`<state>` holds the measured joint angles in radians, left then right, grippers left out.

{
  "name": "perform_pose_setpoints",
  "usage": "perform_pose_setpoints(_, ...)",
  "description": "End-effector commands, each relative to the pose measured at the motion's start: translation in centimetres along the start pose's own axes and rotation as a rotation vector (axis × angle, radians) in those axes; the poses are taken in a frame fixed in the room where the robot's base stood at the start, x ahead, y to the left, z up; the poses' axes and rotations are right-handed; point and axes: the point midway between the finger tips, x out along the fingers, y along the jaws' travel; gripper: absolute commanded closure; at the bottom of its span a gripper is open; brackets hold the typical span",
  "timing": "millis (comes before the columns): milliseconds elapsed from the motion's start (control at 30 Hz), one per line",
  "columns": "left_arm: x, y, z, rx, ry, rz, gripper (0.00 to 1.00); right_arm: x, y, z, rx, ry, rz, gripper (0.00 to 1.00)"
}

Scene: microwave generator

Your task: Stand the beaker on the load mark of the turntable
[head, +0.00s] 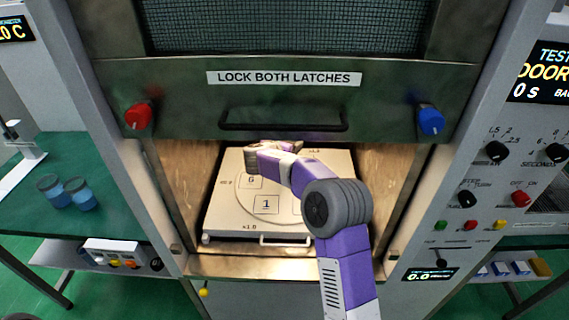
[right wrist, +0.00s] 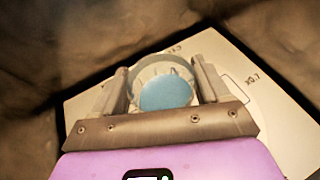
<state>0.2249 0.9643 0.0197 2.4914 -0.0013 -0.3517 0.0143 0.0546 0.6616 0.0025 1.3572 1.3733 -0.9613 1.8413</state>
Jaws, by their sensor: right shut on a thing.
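My right arm reaches into the open cavity, and its gripper (head: 258,152) is over the back part of the turntable plate (head: 228,212). In the right wrist view the right gripper (right wrist: 163,78) is shut on the beaker (right wrist: 162,66), a clear round vessel with blue liquid, one finger on each side. Whether the beaker's base touches the plate cannot be told. The plate is pale, with a drawn circle, numbered squares and multiplier labels. The squares "6" and "1" show; my arm hides others, and which one is the load mark cannot be told. My left gripper is not in view.
The raised door (head: 290,105) hangs above the opening, with a red knob (head: 139,116) and a blue knob (head: 431,121). Metal walls flank the plate closely. Two beakers with blue liquid (head: 81,194) stand on the left green bench. A control panel is at right.

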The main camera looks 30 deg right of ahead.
Motion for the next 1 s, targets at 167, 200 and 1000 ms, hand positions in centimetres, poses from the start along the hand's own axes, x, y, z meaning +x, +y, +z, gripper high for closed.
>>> perform_pose_setpoints(167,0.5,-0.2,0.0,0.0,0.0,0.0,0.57,0.7,0.0,-1.6,0.0,-0.003,0.0,0.92)
perform_pose_setpoints(200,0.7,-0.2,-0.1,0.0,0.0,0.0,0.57,1.0,0.0,-2.3,0.0,-0.002,0.0,0.92)
perform_pose_setpoints(1000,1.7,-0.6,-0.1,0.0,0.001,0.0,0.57,2.4,0.0,-5.7,0.002,-0.001,0.0,0.07)
